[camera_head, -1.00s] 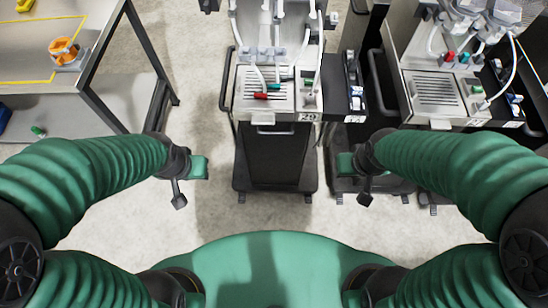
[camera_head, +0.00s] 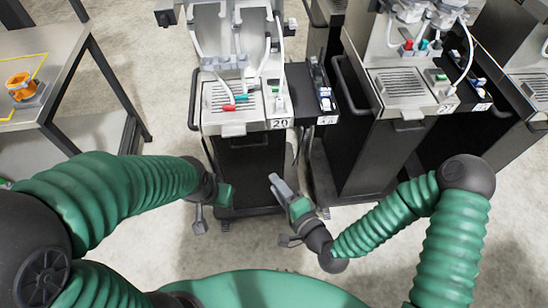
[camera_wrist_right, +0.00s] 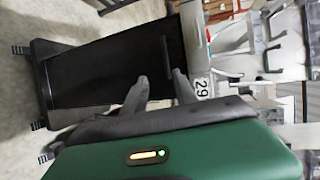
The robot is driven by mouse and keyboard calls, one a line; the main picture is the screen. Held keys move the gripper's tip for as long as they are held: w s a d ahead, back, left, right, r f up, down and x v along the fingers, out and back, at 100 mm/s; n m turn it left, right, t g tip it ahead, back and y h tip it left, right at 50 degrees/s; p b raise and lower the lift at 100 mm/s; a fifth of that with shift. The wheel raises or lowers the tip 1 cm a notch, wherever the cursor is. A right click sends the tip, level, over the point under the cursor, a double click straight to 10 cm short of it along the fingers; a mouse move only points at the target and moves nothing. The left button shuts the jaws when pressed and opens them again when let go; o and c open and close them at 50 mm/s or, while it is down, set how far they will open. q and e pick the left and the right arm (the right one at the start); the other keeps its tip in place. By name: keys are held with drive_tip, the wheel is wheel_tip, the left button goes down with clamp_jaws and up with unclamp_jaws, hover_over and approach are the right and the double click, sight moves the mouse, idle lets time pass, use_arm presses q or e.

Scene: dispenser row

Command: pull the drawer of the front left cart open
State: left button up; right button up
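The front left cart has a light top with a drip tray (camera_head: 232,102), a number label and a dark front (camera_head: 250,165). A small handle (camera_head: 240,138) shows under its top edge, and the drawer looks shut. My right gripper (camera_head: 276,181) is in front of the cart's lower right side, apart from the handle. In the right wrist view its two grey fingers (camera_wrist_right: 160,90) are spread and empty, facing the cart's black front (camera_wrist_right: 100,75) and number label (camera_wrist_right: 201,87). My left gripper (camera_head: 212,205) hangs at the cart's lower left; its fingers cannot be made out.
Another cart (camera_head: 375,140) stands close to the right, with more beyond it. A grey table (camera_head: 85,65) with an orange part (camera_head: 20,88) is at the left. Pale floor (camera_head: 150,190) is open in front of the carts.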

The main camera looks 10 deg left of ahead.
sight(251, 145)
drive_tip(key=r+x, duration=0.1)
drive_tip(key=x, duration=1.6)
drive_tip(key=shift+w+m, duration=0.25)
drive_tip(key=shift+m, duration=0.15)
drive_tip(key=shift+d, duration=0.1)
clamp_jaws()
drive_tip(key=shift+s+f, duration=0.1)
drive_tip(key=shift+f, duration=0.05)
